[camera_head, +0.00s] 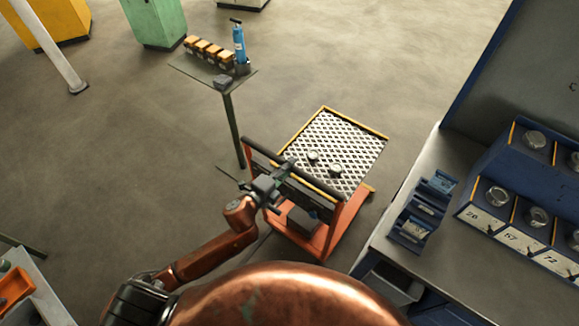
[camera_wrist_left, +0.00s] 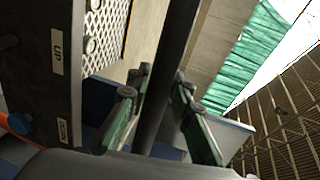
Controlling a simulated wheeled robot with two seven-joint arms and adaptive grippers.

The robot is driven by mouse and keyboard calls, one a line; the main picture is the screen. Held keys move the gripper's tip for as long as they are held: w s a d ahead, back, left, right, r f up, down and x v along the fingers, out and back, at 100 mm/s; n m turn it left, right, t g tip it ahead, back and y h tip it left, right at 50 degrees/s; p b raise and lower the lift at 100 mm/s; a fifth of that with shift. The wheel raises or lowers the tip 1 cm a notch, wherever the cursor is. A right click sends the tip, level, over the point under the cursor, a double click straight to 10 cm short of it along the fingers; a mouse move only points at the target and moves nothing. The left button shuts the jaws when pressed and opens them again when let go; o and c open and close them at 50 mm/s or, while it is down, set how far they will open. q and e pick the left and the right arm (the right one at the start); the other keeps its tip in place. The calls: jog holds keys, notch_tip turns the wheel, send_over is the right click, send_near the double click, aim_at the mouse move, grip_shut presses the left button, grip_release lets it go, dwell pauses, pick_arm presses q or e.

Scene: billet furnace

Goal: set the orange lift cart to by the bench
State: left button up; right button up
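The orange lift cart (camera_head: 328,238) stands on the floor left of the bench (camera_head: 433,177), with a patterned platform (camera_head: 343,140) and a dark push bar (camera_head: 322,186) on its near side. Two round metal pieces lie on the platform. My left gripper (camera_head: 284,172) is at the push bar. My right gripper is not in view.
A small stand (camera_head: 233,128) with orange-topped boxes and a blue bottle (camera_head: 239,42) is behind the cart. The bench holds blue bins and a blue rack (camera_head: 424,208). A grey unit with an orange tray (camera_head: 14,288) is at lower left.

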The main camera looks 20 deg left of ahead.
pick_arm(q)
grip_shut()
jog(key=shift+w+d+r+p, duration=0.1)
jog(key=shift+w+r+p, duration=0.1)
jog(key=shift+w+p, duration=0.25)
jog(key=shift+w+d, duration=0.15)
jog(key=shift+w, duration=0.15)
jog(key=shift+w+f, duration=0.15)
jog(key=shift+w, duration=0.05)
jog(key=shift+o, duration=0.5)
grip_release()
jog(key=shift+d, duration=0.1)
jog(key=o, duration=0.4)
jog(key=shift+w, duration=0.1)
jog(key=shift+o, duration=0.2)
